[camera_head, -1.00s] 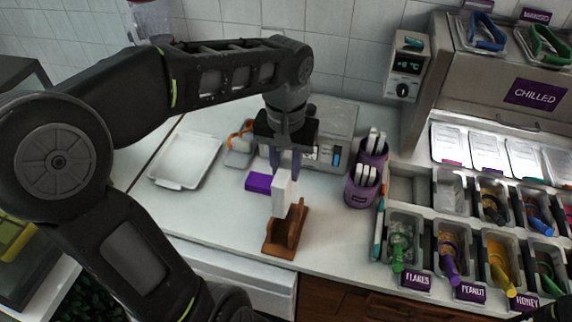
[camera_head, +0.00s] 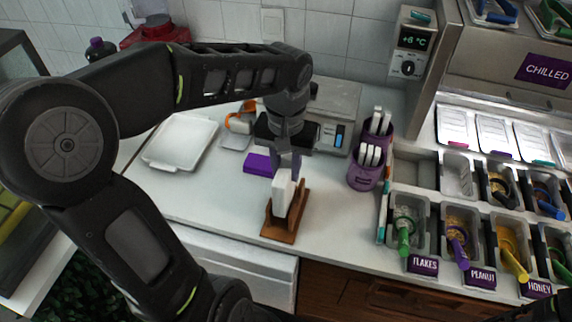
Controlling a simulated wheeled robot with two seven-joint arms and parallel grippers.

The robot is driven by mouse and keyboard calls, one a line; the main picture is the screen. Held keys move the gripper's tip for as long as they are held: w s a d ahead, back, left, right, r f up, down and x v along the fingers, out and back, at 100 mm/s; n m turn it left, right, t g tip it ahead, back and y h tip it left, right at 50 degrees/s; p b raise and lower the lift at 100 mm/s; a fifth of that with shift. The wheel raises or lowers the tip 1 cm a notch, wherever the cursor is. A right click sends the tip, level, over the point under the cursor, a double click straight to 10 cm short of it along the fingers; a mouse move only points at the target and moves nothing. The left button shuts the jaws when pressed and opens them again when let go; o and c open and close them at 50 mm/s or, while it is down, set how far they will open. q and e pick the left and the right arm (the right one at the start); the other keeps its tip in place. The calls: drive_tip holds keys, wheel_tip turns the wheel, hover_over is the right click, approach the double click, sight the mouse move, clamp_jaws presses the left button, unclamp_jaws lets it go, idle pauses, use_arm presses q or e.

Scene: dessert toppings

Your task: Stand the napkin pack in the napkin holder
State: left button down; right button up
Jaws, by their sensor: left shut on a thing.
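The white napkin pack (camera_head: 281,196) stands upright between the walls of the brown wooden napkin holder (camera_head: 280,235). The holder is near the front edge of the counter. My left gripper (camera_head: 286,172) points straight down from above and is shut on the top of the pack. The pack's lower end is low in the holder; whether it touches the holder's base is hard to tell. My right gripper does not show.
A purple block (camera_head: 257,164) lies just behind and left of the holder. Purple cups with white items (camera_head: 364,173) stand to the right. A white tray (camera_head: 180,142) lies at the left. Topping bins (camera_head: 408,228) fill the right side. The counter left of the holder is clear.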

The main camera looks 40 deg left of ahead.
use_arm(q)
drive_tip(key=shift+f+b, duration=1)
drive_tip(key=shift+f, duration=0.5)
drive_tip(key=c, duration=1.1)
unclamp_jaws()
drive_tip(key=shift+o, duration=0.2)
wheel_tip(320, 180, up, 8)
drive_tip(key=shift+f, duration=0.1)
